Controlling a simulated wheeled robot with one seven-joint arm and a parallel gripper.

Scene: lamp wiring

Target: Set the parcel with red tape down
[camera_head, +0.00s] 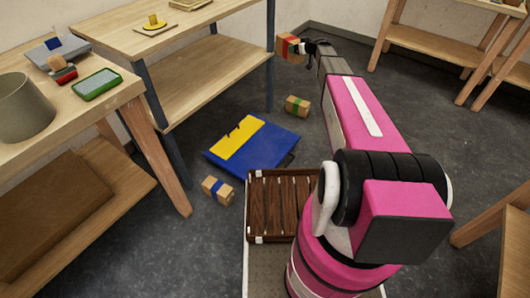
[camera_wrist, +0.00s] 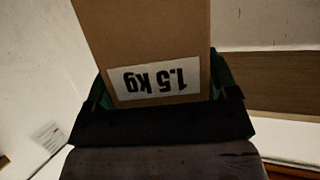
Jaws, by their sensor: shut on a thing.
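The parcel with red tape (camera_head: 287,46) is a small brown box held at the end of my outstretched arm, above the floor and near the right end of the middle table. My gripper (camera_head: 303,46) is shut on it. In the wrist view the parcel (camera_wrist: 145,40) fills the space between the fingers, with a white label reading "1.5 kg" upside down. Its red tape does not show there. The parcel's far end is out of the wrist view.
A green-taped parcel (camera_head: 297,106) and a blue-taped parcel (camera_head: 217,190) lie on the floor. A slatted wooden crate (camera_head: 250,205) sits by my arm's base. The middle table's lower shelf (camera_head: 205,75) is bare.

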